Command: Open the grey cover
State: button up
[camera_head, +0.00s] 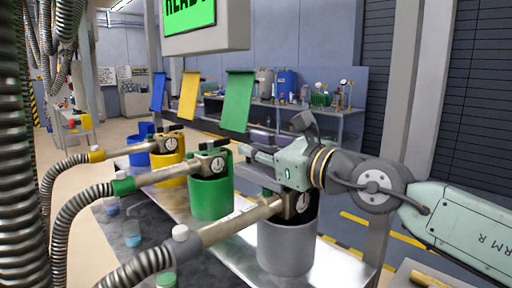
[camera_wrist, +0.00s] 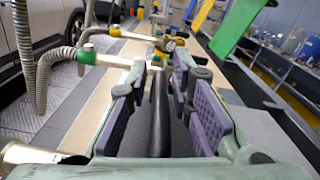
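A grey canister (camera_head: 285,245) stands at the front of the row, with a pipe fitting and round gauge at its top. The grey cover is mostly hidden behind my gripper and wrist in the head view, so I cannot tell its exact position. My gripper (camera_head: 256,148) is just above and behind the grey canister, pointing left. In the wrist view my gripper (camera_wrist: 160,80) is open, its purple pads apart. A dark upright strip, possibly the grey cover's edge or handle, lies between the pads with gaps on both sides.
Green (camera_head: 211,198), yellow (camera_head: 168,168) and blue (camera_head: 136,158) canisters stand beyond, with raised green (camera_head: 237,102), yellow (camera_head: 188,97) and blue (camera_head: 158,91) panels behind. Ribbed hoses (camera_head: 75,225) run left. A screen (camera_head: 190,14) hangs above. A workbench (camera_head: 335,115) with bottles stands behind.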

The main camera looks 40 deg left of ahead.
grip_shut()
jog(key=shift+r, duration=0.15)
dwell(0.6)
